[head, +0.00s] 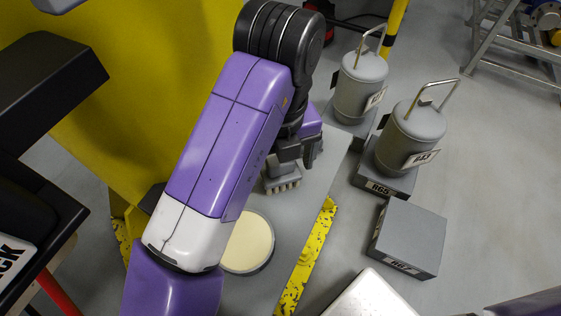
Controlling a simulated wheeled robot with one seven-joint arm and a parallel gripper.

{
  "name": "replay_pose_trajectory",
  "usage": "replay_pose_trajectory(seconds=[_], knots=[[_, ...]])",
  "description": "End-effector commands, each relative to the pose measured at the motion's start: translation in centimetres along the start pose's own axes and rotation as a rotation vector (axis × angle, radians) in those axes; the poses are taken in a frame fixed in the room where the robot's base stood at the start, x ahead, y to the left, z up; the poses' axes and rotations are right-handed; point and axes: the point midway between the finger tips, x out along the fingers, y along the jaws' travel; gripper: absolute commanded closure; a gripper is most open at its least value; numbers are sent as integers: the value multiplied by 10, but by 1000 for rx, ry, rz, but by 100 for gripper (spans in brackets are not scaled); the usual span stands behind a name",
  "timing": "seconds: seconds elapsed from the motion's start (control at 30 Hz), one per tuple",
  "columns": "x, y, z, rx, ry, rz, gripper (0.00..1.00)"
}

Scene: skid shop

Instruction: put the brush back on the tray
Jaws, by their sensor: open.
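A grey brush (282,180) with short pale bristles shows on the grey deck, just below and left of my gripper's fingers. My gripper (300,160) is open, its dark fingers close to the brush; I cannot tell whether they touch it. My arm hides part of the area around it. I cannot make out a tray for certain. A round shallow dish (254,243) with a cream inside and grey rim lies on the deck, partly behind my arm.
The grey deck (295,215) has a yellow, chipped edge (297,275). To its right stand two grey canisters with wire handles (361,85) (412,132) on blocks, and a labelled grey block (409,236). A yellow panel (130,110) is behind my arm.

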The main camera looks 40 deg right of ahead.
Motion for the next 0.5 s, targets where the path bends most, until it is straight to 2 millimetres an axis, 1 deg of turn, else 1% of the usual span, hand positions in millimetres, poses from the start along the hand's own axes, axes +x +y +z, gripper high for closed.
replay_pose_trajectory(seconds=[0.17,0.4,0.5], knots=[[-25,1,1,2,-3,4,13],[-75,1,1,2,-3,5,13],[-92,0,1,2,-3,4,13]])
